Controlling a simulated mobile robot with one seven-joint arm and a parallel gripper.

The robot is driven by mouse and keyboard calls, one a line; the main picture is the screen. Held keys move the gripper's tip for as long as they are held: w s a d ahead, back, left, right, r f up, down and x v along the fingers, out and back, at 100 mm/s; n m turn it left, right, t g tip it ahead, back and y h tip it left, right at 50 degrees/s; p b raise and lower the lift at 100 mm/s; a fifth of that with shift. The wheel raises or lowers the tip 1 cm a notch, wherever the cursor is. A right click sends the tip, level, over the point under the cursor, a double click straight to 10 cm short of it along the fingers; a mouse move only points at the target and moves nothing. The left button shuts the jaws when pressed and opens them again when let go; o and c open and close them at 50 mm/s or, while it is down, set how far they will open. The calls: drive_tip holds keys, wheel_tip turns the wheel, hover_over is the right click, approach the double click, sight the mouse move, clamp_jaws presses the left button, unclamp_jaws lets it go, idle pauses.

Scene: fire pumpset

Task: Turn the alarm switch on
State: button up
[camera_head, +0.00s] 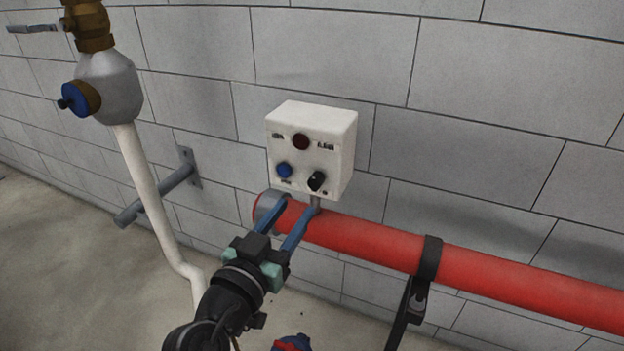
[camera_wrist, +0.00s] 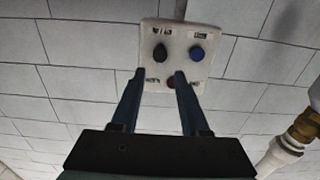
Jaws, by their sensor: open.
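A white alarm box (camera_head: 340,136) is on the grey block wall. Its face has a dark red round lamp (camera_head: 300,142) at the top, a blue button (camera_head: 284,170) at lower left and a black rotary switch (camera_head: 317,181) at lower right. My gripper (camera_head: 300,203) is open and empty, its two blue fingers just below the box. In the wrist view the box appears turned over, with the black switch (camera_wrist: 160,53) at left and the blue button (camera_wrist: 197,53) at right. The fingertips (camera_wrist: 159,75) are apart there, and the right finger partly hides the red lamp.
A thick red pipe (camera_head: 480,272) runs along the wall under the box, held by a black bracket (camera_head: 428,265). A white pipe (camera_head: 145,195) with a grey and brass fitting (camera_head: 110,82) stands at left. A grey wall bracket (camera_head: 165,190) sticks out behind it.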

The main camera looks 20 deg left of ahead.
sight(314, 183)
drive_tip(key=w+p, duration=0.1)
drive_tip(key=w, duration=0.7)
drive_tip(key=shift+w+d, duration=0.15)
drive_tip(key=shift+w, duration=0.25)
drive_tip(key=shift+c, duration=0.2)
clamp_jaws()
